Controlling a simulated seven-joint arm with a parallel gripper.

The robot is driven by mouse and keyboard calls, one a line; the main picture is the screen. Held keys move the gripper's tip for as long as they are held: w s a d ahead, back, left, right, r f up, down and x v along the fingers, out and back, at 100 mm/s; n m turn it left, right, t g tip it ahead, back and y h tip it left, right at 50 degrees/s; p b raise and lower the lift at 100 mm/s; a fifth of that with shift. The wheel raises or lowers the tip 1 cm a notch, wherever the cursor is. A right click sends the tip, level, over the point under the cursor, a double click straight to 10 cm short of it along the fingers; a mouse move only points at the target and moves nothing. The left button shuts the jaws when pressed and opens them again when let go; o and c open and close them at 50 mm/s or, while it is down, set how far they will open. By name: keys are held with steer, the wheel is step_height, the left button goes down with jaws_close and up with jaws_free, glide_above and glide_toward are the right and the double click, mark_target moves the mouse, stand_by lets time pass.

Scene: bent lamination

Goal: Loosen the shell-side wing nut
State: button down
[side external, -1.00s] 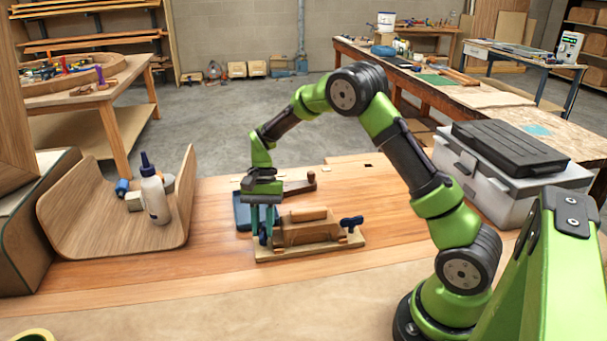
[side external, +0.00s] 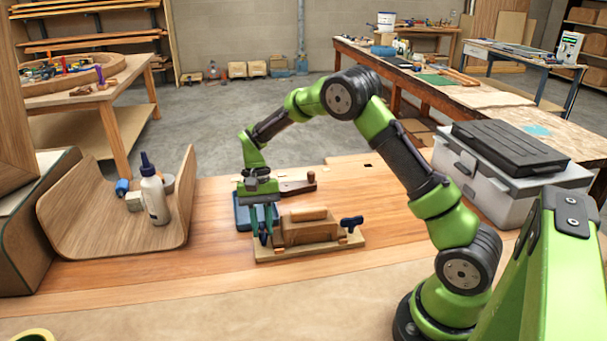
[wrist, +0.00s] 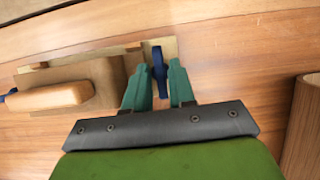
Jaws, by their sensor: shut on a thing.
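The dark-blue shell-side wing nut (side external: 263,238) is at the left end of the wooden clamping block (side external: 308,232), nearest the curved wooden shell (side external: 85,225). My gripper (side external: 263,222) points down over that end, with its teal fingers on either side of the nut. In the wrist view the blue nut (wrist: 159,70) stands between the two fingertips (wrist: 160,76), and the gripper is shut on it. The fingers partly hide the nut in the side view. A second dark-blue wing nut (side external: 351,222) sits at the block's right end.
A white glue bottle (side external: 155,195) and small items stand in the shell. A blue tray (side external: 243,212) and a dark wooden-handled tool (side external: 298,186) lie just behind the block. A grey case (side external: 505,180) stands at right. The bench front is clear.

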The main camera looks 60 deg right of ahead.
steer(key=c, duration=1)
jaws_free()
steer(key=shift+r, duration=0.1)
steer(key=v, duration=1.6)
steer(key=shift+d+r, duration=0.2)
steer(key=shift+r, duration=0.1)
steer(key=shift+w, duration=0.1)
steer(key=s+a+r+n+t, duration=0.1)
steer(key=s+a+t, duration=0.2)
steer(key=s, duration=0.5)
steer(key=s+a+r+n+t, duration=0.2)
steer(key=s+a+t, duration=0.1)
steer(key=s, duration=0.5)
steer(key=s+a+r+n+t+h, duration=0.1)
steer(key=s+a+t, duration=0.3)
steer(key=s, duration=0.4)
steer(key=shift+s+r+n, duration=0.25)
steer(key=shift+n, duration=0.15)
